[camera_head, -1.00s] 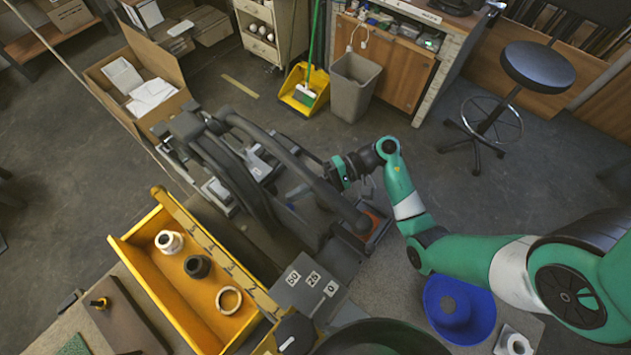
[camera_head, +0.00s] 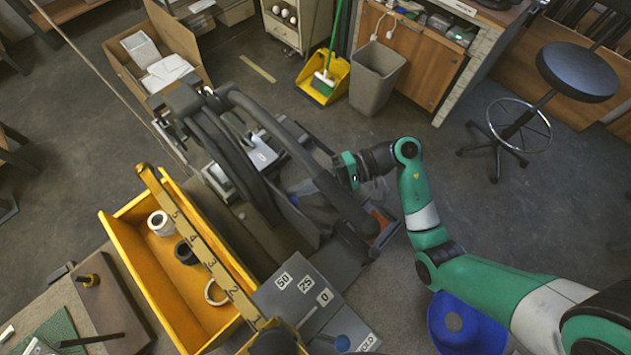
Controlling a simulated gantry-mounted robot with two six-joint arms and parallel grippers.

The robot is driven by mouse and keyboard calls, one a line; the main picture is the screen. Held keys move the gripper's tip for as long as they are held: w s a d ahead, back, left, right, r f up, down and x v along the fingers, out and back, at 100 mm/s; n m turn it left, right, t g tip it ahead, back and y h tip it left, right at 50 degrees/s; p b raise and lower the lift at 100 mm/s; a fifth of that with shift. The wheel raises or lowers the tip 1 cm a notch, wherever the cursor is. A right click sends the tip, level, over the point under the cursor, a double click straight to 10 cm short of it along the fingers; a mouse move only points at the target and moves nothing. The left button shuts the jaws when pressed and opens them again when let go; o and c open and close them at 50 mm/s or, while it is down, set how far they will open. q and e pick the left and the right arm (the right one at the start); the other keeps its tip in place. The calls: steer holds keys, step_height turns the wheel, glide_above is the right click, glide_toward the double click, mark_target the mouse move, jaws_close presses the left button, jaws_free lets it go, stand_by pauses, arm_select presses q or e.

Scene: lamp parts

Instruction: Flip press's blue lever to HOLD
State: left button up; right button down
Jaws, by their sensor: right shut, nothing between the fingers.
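The grey press (camera_head: 290,170) stands in the middle, with long dark bars. Its front plate (camera_head: 290,305) carries labels 50, 25 and 0. A small blue knob of the lever (camera_head: 342,343) shows at the bottom edge, just left of a partly cut-off HOLD label (camera_head: 368,343). Whether the lever is set to HOLD I cannot tell. My right gripper (camera_head: 349,172) is shut and empty beside the press's right-hand bar, well above the blue knob in the picture. Its fingertips are partly hidden, and contact with the bar is unclear. My left gripper is not in view.
A yellow tray (camera_head: 135,242) with a white ring, a dark ring and a cream ring lies left of the press. A yellow ruler (camera_head: 203,250) runs along it. A blue shade-like part (camera_head: 480,330) lies right, partly behind my right arm.

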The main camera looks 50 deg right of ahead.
steer(key=shift+a, duration=0.1)
steer(key=shift+r, duration=0.1)
steer(key=v, duration=1.1)
steer(key=shift+d, duration=0.3)
